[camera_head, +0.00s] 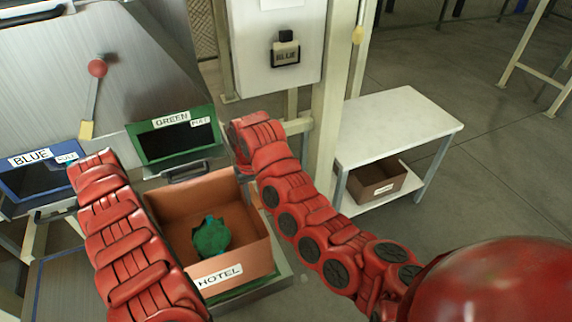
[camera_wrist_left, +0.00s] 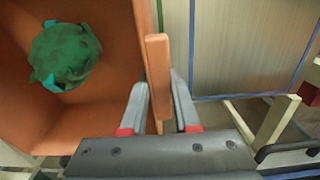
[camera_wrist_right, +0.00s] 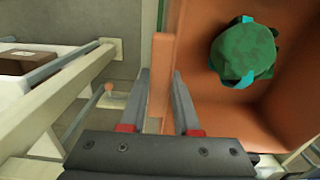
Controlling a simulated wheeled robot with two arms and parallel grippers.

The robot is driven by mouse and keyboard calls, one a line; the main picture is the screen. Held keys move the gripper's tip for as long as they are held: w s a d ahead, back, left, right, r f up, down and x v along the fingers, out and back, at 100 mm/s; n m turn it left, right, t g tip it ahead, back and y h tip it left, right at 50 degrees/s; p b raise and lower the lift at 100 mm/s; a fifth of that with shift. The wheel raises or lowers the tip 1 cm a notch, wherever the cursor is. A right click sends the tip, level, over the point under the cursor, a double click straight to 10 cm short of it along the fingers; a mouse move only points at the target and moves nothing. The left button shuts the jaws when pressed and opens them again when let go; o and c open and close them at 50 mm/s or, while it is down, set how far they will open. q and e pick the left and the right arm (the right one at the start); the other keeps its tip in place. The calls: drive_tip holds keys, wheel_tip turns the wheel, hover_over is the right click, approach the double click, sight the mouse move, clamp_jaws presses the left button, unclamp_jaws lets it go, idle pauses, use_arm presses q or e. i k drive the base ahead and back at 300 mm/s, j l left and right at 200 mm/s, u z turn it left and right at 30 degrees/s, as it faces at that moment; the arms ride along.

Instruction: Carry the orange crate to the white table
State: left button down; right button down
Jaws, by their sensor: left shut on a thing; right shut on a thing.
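The orange crate (camera_head: 256,256), labelled HOTEL, is in front of the green chute, with a green sling bag (camera_head: 211,236) inside. My right gripper (camera_wrist_right: 160,105) is shut on the crate's right wall in the right wrist view. My left gripper (camera_wrist_left: 158,110) is shut on the opposite wall in the left wrist view. In the head view the left gripper is hidden behind its arm; the right gripper is mostly hidden by its arm. The white table (camera_head: 400,122) stands to the right, its top bare.
A brown box (camera_head: 377,182) sits on the table's lower shelf. A pale post (camera_head: 334,110) stands between the chutes and the table. The BLUE chute (camera_head: 40,178) and GREEN chute (camera_head: 177,137) are at the left. Grey floor (camera_head: 490,165) is clear at the right.

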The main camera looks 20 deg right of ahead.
sight(383, 118)
drive_tip(key=k+z, duration=0.1)
drive_tip(key=z, duration=1.7)
drive_tip(key=i+z, duration=0.5)
drive_tip(key=i, duration=1.9)
drive_tip(key=i+l+u, duration=0.1)
drive_tip(key=i+u, duration=0.15)
drive_tip(key=i, duration=0.25)
drive_tip(key=i+l+u, duration=0.15)
drive_tip(key=i+u, duration=0.15)
drive_tip(key=i, duration=0.15)
drive_tip(key=u, duration=1.75)
